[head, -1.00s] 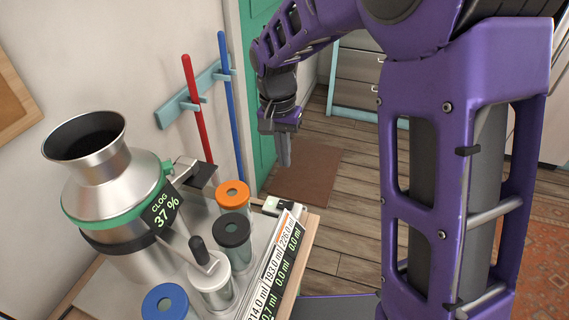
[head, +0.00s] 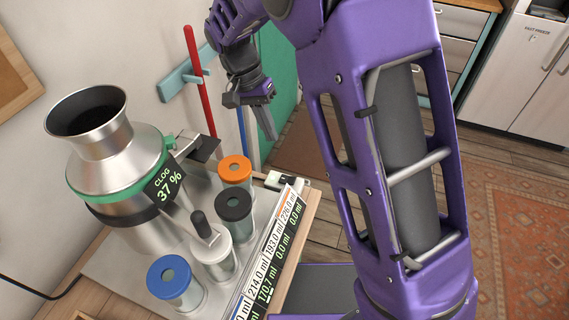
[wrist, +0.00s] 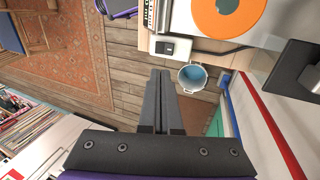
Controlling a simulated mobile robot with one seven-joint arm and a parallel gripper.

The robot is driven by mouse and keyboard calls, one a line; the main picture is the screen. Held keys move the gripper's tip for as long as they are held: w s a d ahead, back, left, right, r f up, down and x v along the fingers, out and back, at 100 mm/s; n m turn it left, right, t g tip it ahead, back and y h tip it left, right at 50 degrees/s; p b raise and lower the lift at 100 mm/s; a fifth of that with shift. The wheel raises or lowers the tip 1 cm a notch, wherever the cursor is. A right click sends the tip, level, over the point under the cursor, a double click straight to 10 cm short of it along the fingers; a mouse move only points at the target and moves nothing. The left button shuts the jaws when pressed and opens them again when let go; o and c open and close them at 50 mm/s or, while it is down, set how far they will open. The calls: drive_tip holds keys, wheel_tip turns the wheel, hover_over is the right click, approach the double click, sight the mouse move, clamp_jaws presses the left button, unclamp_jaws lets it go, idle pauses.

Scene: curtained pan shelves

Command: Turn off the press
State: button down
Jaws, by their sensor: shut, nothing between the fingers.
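The press (head: 118,175) is a silver machine with a wide funnel, a green band and a display reading "CLOG 37 %". It stands on a tabletop at the left of the head view. A small pale box with a dark switch (head: 288,181) sits at the table's far right corner; it also shows in the wrist view (wrist: 172,47). The switch position is too small to tell. My gripper (head: 271,136) is shut and empty, pointing down beyond and above that corner. In the wrist view its fingers (wrist: 160,76) lie just below the switch box, apart from it.
Jars with orange (head: 235,168), black (head: 233,203) and blue (head: 168,277) lids stand beside the press, along a row of ml readouts (head: 272,250). Red (head: 200,80) and blue (head: 242,133) poles hang on the wall behind.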

sight(291, 181)
drive_tip(key=b+x, duration=0.1)
drive_tip(key=x, duration=1.3)
